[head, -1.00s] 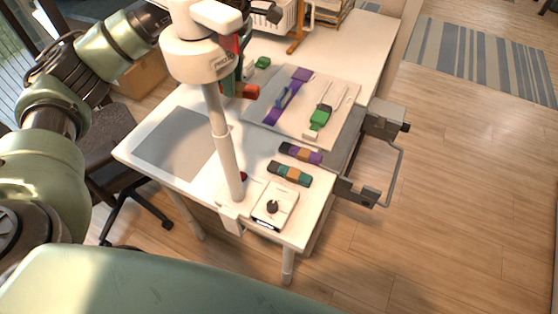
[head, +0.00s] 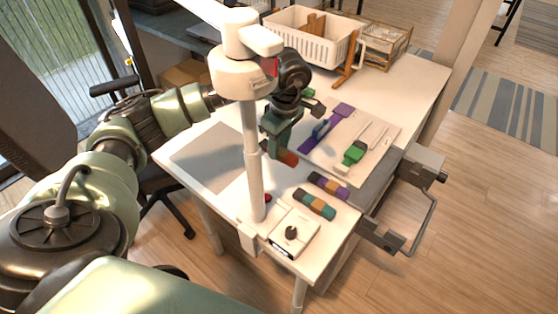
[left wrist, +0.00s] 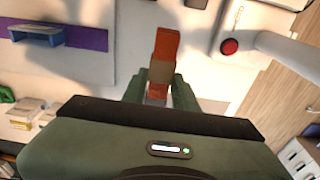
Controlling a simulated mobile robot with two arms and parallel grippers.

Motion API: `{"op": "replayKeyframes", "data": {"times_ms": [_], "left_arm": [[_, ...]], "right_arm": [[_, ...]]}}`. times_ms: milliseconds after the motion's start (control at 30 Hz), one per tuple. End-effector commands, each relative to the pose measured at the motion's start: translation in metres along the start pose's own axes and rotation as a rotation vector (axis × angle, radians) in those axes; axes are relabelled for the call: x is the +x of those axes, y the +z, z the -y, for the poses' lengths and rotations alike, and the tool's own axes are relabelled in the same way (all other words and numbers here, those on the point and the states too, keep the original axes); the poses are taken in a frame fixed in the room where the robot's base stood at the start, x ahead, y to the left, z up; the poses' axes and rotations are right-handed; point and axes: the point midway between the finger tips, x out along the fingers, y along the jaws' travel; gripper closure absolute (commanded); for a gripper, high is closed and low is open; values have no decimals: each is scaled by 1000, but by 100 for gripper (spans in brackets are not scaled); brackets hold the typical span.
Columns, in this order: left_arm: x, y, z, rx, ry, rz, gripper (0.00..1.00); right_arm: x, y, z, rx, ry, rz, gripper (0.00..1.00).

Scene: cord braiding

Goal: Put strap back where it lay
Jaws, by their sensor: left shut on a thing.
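My left gripper (head: 284,150) is shut on an orange-red strap (head: 289,158) with a tan band. In the left wrist view, the fingers (left wrist: 159,92) pinch the strap (left wrist: 165,48), and its orange end sticks out beyond them. It is over the white table (head: 225,122), left of the pale board's near-left edge; I cannot tell whether it touches the table. My right gripper is not in view.
A white post (head: 253,150) stands left of my gripper. A knobbed box (head: 296,222) and red button (left wrist: 229,46) are near. A grey mat (head: 205,157) is bare.

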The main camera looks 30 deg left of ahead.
Motion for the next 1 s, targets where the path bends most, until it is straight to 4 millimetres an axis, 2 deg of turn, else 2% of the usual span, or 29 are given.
{"op": "replayKeyframes", "data": {"times_ms": [100, 333, 500, 900, 933, 1000], "left_arm": [[15, 2, 0, 0, 0, 0, 100], [33, 4, 0, 1, -1, -1, 100], [59, 8, 0, 0, -2, 0, 100], [67, 8, 0, 0, 2, 0, 100], [67, 8, 0, 0, 2, 0, 69], [66, 8, 0, 0, 1, 0, 50]], "right_arm": [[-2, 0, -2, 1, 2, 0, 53], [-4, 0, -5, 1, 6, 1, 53], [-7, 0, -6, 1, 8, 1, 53], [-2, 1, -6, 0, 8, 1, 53], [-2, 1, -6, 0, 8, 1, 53], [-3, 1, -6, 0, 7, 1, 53]]}}
